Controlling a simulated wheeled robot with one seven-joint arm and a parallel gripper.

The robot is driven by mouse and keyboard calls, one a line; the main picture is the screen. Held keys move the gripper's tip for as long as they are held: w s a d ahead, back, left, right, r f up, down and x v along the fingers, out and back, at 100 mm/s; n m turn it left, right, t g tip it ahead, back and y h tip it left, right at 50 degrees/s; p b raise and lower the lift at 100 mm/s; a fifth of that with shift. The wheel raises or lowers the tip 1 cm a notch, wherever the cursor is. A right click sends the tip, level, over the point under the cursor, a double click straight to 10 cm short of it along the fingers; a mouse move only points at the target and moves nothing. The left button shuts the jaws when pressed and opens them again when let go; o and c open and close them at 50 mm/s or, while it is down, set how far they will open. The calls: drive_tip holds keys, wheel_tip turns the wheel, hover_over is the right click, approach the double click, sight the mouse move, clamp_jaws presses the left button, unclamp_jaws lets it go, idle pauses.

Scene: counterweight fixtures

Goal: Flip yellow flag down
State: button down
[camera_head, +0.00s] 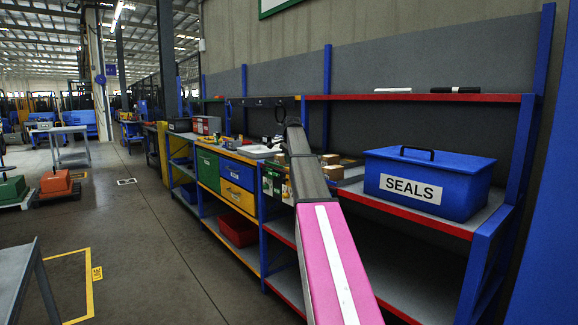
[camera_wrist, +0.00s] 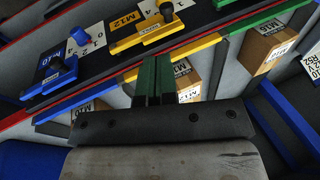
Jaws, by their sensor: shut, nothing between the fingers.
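In the head view my arm hides this part of the bench.
A blue fixture (camera_wrist: 56,74) lies left of the yellow one, by an "M10" plate (camera_wrist: 75,47). Cardboard boxes (camera_wrist: 268,48) stand below the panel edge. In the head view, a blue "SEALS" box (camera_head: 450,180) sits on the right shelf; the aisle floor (camera_head: 150,240) is clear.

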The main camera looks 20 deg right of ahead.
drive_tip(key=w+a+r, duration=0.3)
drive_tip(key=r, duration=0.7)
drive_tip(key=shift+w, duration=0.35)
